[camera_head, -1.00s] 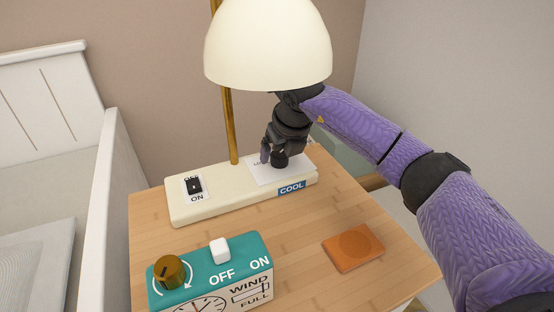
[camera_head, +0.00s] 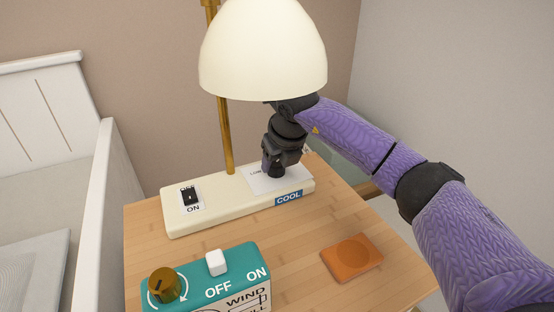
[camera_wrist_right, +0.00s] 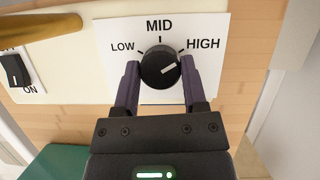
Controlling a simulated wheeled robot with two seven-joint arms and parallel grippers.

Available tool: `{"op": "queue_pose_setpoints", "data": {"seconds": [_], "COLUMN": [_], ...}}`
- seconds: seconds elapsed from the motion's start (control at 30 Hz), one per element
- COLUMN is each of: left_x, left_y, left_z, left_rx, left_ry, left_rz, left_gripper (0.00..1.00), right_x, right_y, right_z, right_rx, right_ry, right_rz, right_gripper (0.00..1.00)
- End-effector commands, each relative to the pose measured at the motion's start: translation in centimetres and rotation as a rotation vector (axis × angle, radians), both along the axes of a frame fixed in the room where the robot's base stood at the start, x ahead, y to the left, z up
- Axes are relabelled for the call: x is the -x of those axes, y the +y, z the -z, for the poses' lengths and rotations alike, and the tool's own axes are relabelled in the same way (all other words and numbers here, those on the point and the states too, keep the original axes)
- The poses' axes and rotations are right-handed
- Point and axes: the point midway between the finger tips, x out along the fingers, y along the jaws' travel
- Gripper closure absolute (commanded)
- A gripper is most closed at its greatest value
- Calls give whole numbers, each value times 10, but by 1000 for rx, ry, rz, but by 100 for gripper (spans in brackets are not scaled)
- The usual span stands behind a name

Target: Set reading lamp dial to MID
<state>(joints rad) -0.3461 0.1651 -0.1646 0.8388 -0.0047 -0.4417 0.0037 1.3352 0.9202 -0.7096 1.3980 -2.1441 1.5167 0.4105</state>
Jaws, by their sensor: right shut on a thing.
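The reading lamp has a cream shade (camera_head: 263,50), a brass post and a long cream base (camera_head: 228,206) with a blue COOL label. Its round black dial (camera_wrist_right: 160,67) sits on a white plate (camera_wrist_right: 112,32) marked LOW, MID and HIGH. The dial's white pointer line points right and slightly up, on the HIGH side and away from the MID mark. My right gripper (camera_wrist_right: 160,70) has one finger on each side of the dial and is shut on it. In the head view the dial (camera_head: 277,170) shows below the right gripper (camera_head: 274,163). My left gripper is out of view.
A black ON/OFF rocker switch (camera_head: 191,197) is at the base's left end. A teal box (camera_head: 236,262) with a brass knob (camera_head: 164,284) and white button (camera_head: 216,262) stands in front. An orange coaster (camera_head: 352,258) lies right. The shade hangs close above my right wrist.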

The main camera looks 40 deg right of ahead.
Motion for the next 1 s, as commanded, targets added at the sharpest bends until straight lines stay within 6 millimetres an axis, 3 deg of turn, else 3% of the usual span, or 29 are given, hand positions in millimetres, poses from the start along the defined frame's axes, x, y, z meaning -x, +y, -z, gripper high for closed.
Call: {"op": "queue_pose_setpoints", "data": {"seconds": [0.33,0.67,1.0], "left_x": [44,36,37], "left_y": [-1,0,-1], "left_z": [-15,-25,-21], "left_rx": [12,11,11], "left_ry": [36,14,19], "left_rz": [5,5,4], "left_gripper": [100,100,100], "right_x": [0,0,-1], "right_y": [-1,-3,-3], "right_z": [-4,-2,2], "right_rx": [0,-1,-1], "right_ry": [-2,-1,0], "right_rz": [-159,-464,-763], "right_gripper": [100,100,100]}}
